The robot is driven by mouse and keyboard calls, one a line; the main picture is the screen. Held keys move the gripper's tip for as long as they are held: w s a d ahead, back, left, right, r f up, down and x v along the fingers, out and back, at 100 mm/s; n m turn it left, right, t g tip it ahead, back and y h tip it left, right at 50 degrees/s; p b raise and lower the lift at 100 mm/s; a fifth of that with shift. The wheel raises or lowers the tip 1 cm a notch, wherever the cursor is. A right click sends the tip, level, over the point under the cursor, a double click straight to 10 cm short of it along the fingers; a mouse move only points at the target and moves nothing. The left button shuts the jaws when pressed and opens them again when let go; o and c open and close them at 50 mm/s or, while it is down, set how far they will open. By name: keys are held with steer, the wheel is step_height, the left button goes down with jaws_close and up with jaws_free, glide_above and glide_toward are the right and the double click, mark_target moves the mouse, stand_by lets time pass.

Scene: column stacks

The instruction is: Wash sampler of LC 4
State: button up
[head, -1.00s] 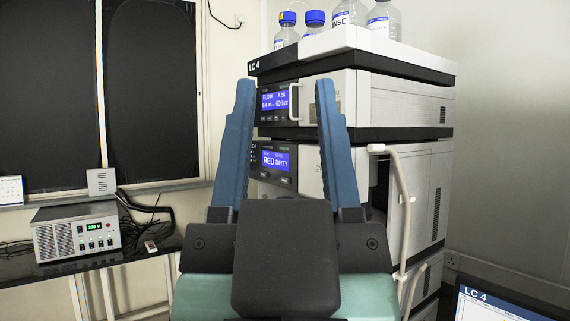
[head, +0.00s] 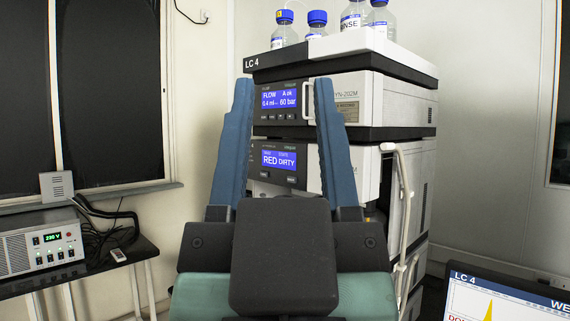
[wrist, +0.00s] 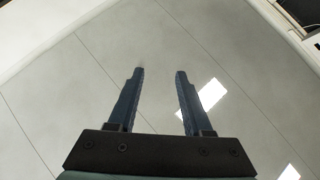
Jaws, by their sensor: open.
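The LC 4 stack (head: 382,100) stands ahead in the head view, labelled LC 4 on its top tray. Its upper module's display (head: 279,98) reads FLOW, 60 bar. The module below is the sampler, and its display (head: 278,157) reads RED and DIRTY. My gripper (head: 279,85) is open and empty, in front of the stack and apart from it as far as I can tell. It partly hides both modules' fronts. In the wrist view my gripper (wrist: 159,72) has only the tiled floor between and beyond its fingers.
Several blue-capped bottles (head: 354,16) stand on top of the stack. A pale tube or handle (head: 403,190) runs down its front right. A monitor (head: 505,297) marked LC 4 is at lower right. A power unit (head: 42,245) sits on a dark bench at left.

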steer(key=shift+d, duration=0.2)
steer(key=shift+c, duration=1.4)
steer(key=shift+a, duration=0.15)
jaws_close()
